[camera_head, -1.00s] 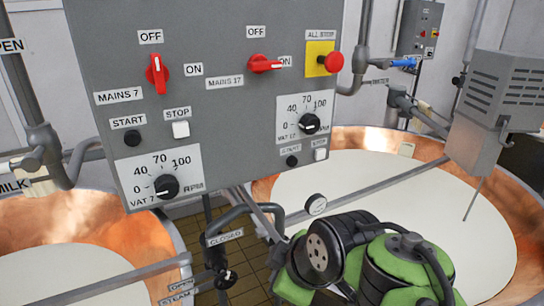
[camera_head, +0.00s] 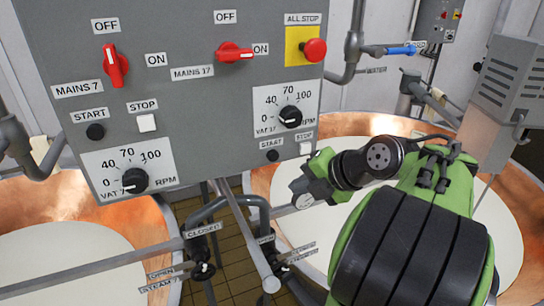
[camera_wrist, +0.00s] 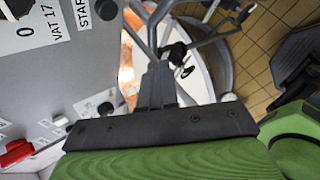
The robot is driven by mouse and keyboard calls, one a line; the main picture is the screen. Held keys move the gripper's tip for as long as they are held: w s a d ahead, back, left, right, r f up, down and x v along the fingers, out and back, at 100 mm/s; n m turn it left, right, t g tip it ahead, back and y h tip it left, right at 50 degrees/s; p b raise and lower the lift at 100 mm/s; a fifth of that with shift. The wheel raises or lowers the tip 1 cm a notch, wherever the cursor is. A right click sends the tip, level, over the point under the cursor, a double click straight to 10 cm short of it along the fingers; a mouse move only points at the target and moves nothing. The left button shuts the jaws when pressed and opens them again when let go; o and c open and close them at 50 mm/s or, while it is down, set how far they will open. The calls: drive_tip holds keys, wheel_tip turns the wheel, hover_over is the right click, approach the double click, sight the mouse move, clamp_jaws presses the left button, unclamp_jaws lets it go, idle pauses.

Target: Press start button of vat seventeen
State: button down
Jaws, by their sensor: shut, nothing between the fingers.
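The grey control panel (camera_head: 200,100) fills the left and middle of the head view. Vat seventeen's start button (camera_head: 272,156) is a small black button low on its right side, under a START label and left of the white stop button (camera_head: 306,148). My gripper (camera_head: 318,178) is just below and right of these buttons, apart from the start button; its fingertips cannot be made out there. In the wrist view my gripper (camera_wrist: 157,82) has its fingers together and empty, beside the panel's edge.
Vat 17's dial (camera_head: 290,115) is above the buttons. The red mains 17 switch (camera_head: 234,52) points to ON. A red all-stop button (camera_head: 315,50) is higher up. Pipes and valves (camera_head: 200,232) run below the panel. Copper vats (camera_head: 258,185) with white contents stand behind.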

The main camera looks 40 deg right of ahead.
sight(273, 156)
drive_tip(key=w+d+p, duration=0.1)
drive_tip(key=w+d, duration=0.1)
drive_tip(key=w, duration=0.6)
drive_tip(key=shift+d+p, duration=0.2)
drive_tip(key=shift+p, duration=0.15)
drive_tip(key=shift+w, duration=0.2)
idle(1.4)
drive_tip(key=shift+w+d, duration=0.1)
drive_tip(key=shift+w, duration=0.2)
drive_tip(key=shift+w+d, duration=0.15)
drive_tip(key=shift+w, duration=0.3)
idle(0.8)
drive_tip(key=shift+b, duration=0.3)
drive_tip(key=shift+s+a+b, duration=0.25)
drive_tip(key=shift+s+b, duration=0.25)
drive_tip(key=shift+s, duration=0.4)
